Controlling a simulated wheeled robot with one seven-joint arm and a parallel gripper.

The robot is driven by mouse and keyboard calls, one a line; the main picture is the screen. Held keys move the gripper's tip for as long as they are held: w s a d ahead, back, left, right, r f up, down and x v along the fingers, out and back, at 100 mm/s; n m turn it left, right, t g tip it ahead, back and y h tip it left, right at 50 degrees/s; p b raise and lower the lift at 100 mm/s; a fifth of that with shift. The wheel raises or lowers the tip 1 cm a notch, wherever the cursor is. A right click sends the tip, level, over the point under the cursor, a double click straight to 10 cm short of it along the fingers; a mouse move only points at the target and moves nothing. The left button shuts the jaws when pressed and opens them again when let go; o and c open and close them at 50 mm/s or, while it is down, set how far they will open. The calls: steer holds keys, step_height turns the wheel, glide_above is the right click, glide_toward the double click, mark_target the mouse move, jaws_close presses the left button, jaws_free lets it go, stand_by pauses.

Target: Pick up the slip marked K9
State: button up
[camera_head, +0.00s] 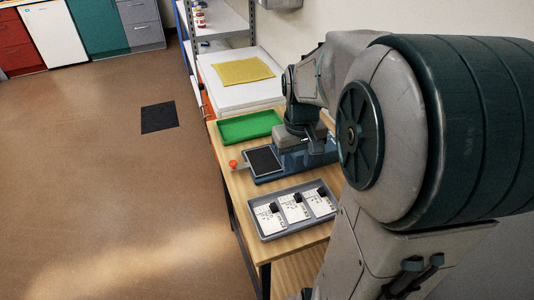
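Three white slips lie side by side in a grey tray (295,228) on the wooden bench: a left slip (267,220), a middle slip (293,212) and a right slip (320,206). Each carries small dark print and a black block at its upper part. The print is too small to read, so I cannot tell which is marked K9. My gripper (296,143) hangs at the end of my arm, above and behind the tray, over a blue-grey device. It is apart from the slips. Its fingers are not clear enough to show open or shut.
The blue-grey device (305,161) has a black pad (264,161) and a lever with a red knob (233,164). A green tray (248,127) lies farther back. A yellow sheet (243,71) rests on a white surface behind. Open floor lies left of the bench (232,184).

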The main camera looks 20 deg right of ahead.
mark_target(298, 195)
steer(key=shift+g, duration=0.3)
steer(key=d+f, duration=0.1)
steer(key=f, duration=0.4)
steer(key=w+d+f+b, duration=0.1)
steer(key=f, duration=0.4)
steer(key=w+d+f, duration=0.1)
steer(key=f, duration=0.5)
steer(key=shift+w, duration=0.1)
jaws_close()
